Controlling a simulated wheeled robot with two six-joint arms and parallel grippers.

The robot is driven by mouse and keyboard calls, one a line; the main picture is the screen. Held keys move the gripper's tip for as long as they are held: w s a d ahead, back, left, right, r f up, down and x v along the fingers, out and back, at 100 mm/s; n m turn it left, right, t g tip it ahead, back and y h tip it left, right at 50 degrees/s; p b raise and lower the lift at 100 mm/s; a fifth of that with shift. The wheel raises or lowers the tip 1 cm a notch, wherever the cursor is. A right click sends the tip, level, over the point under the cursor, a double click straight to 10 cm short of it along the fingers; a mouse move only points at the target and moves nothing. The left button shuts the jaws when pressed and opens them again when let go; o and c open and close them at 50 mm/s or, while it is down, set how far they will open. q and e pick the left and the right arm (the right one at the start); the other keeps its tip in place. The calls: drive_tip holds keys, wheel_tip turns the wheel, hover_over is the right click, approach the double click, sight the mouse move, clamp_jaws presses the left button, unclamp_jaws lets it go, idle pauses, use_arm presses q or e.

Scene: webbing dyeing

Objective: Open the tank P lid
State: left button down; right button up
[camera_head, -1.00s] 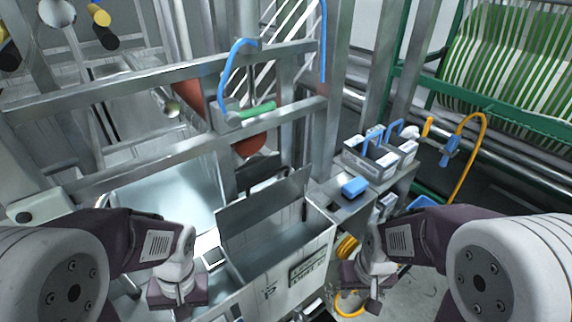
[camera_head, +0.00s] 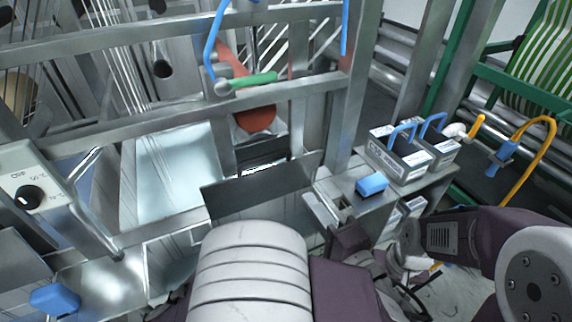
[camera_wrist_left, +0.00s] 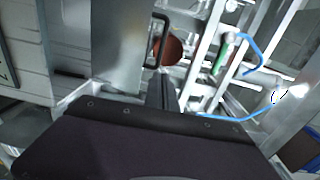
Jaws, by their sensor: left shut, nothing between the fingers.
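The tank P lid (camera_head: 262,188) is a grey metal plate, tilted up at the back of the tank in the head view. It also shows in the left wrist view (camera_wrist_left: 118,45), with a dark handle bar near its edge. My left arm covers most of tank P and its lettering. My left gripper (camera_head: 340,218) is shut and empty, at the right of the lid and apart from it in the head view. Its dark fingers show in the left wrist view (camera_wrist_left: 162,92). My right gripper is partly hidden near the lower right, and its jaws cannot be made out.
A metal frame rail (camera_head: 150,130) crosses behind the lid. A control box with a black knob (camera_head: 29,196) is at left.

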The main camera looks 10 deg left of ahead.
sight(276, 152)
use_arm(q)
drive_tip(key=p+x, duration=0.4)
drive_tip(key=x, duration=0.9)
drive_tip(key=shift+w+a, duration=0.1)
drive_tip(key=shift+w, duration=0.25)
drive_tip(key=shift+w+a+f, duration=0.15)
drive_tip(key=shift+w, duration=0.15)
drive_tip(key=shift+a, duration=0.1)
drive_tip(key=shift+w+a, duration=0.1)
drive_tip(key=w+a+r+g+p, duration=0.1)
drive_tip(key=w+a+g+h+p, duration=0.1)
drive_tip(key=shift+w+r, duration=0.35)
drive_tip(key=shift+r, duration=0.05)
drive_tip(key=shift+g+h, duration=0.8)
drive_tip(key=shift+g, duration=0.1)
drive_tip(key=w, duration=0.1)
drive_tip(key=w+a+p, duration=0.1)
drive_tip(key=w+a, duration=0.1)
drive_tip(key=shift+w+a+f+p, duration=0.15)
drive_tip(key=shift+w+f+p, duration=0.1)
drive_tip(key=shift+w+p, duration=0.1)
